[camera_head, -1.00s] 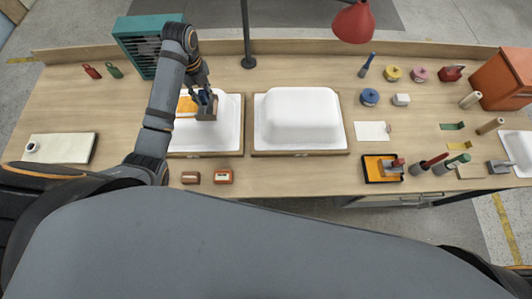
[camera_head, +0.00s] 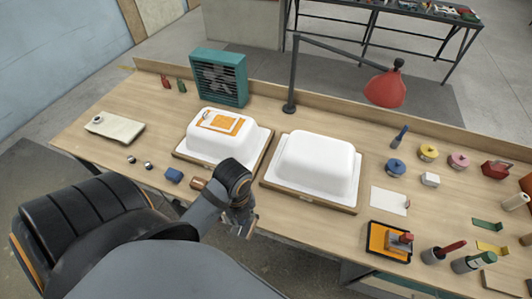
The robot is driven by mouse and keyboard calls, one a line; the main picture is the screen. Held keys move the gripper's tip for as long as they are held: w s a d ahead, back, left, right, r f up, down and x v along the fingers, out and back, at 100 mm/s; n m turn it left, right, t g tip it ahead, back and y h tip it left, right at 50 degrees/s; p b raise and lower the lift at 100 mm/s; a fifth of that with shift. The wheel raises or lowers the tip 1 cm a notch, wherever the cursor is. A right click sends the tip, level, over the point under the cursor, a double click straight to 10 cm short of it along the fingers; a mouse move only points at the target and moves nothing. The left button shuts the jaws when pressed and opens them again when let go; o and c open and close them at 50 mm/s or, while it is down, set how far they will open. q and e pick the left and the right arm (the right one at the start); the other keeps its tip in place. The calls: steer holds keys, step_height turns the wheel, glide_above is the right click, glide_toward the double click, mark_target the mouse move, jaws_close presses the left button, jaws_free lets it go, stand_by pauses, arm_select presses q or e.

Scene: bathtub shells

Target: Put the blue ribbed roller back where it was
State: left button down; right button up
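My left gripper (camera_head: 243,226) is low, by the table's front edge in front of the gap between the two shells. Its fingers are small and partly hidden by my wrist, so I cannot tell whether it is open or holds anything. I cannot pick out the blue ribbed roller for certain. A small blue block-like thing (camera_head: 174,176) lies at the front left; no ribs can be made out. The left white shell (camera_head: 205,148) has an orange patch (camera_head: 220,123) on top. The right white shell (camera_head: 318,165) is bare. My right gripper is not in view.
An orange tray (camera_head: 378,249) holds a red-handled tool (camera_head: 400,242) at the front right. Cups with handled tools, tape rolls and a white sheet (camera_head: 388,201) stand nearby. A red lamp (camera_head: 385,89) overhangs the back. A teal fan (camera_head: 219,78) stands behind the left shell.

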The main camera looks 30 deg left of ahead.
arm_select(q)
steer(key=w+f+p, duration=0.1)
steer(key=w+f, duration=0.3)
steer(key=w+a+f+p, duration=0.1)
steer(key=w+f+p, duration=0.1)
steer(key=w+f, duration=0.2)
steer(key=w+f+p, duration=0.1)
steer(key=w+f, duration=0.3)
steer(key=w, duration=0.1)
steer(key=shift+w+a+f, duration=0.25)
steer(key=shift+a+f, duration=0.1)
steer(key=shift+a, duration=0.05)
steer(key=c, duration=1.2)
jaws_free()
steer(key=shift+s+f, duration=0.1)
steer(key=shift+o, duration=0.7)
step_height(320, 180, up, 12)
steer(key=b, duration=0.1)
steer(key=shift+b, duration=0.3)
